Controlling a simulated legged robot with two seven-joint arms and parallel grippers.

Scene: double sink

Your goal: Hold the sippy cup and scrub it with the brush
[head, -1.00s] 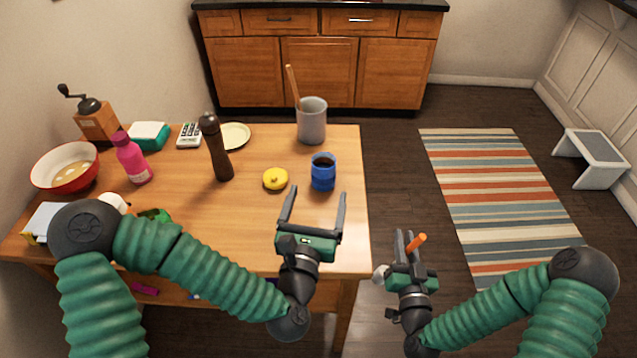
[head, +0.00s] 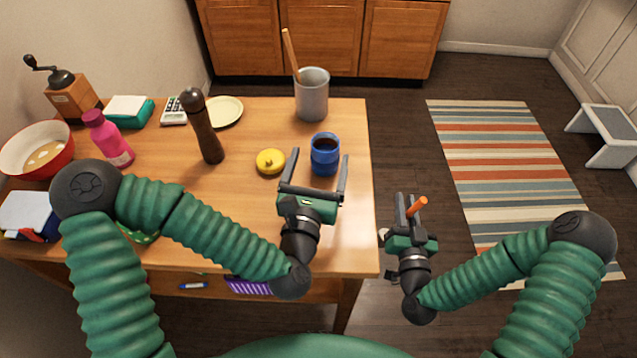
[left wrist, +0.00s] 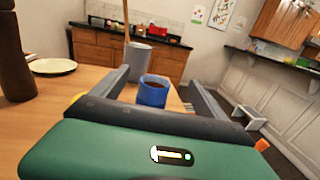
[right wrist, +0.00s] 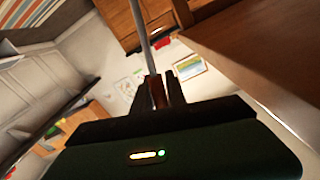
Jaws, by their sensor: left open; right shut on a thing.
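The blue sippy cup (head: 325,157) stands upright and open-topped near the table's right edge; its inside looks dark. It also shows in the left wrist view (left wrist: 153,91), ahead between the fingers. My left gripper (head: 320,172) is open, its fingertips close to the cup's near side; I cannot tell whether they touch it. In the right wrist view the brush's thin grey shaft (right wrist: 147,45) runs ahead from the jaws.
A yellow lid-like piece (head: 270,161) lies left of the cup. A dark pepper mill (head: 204,130), a pink bottle (head: 108,140) and a red bowl (head: 38,149) fill the left side. The table's middle front is clear.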

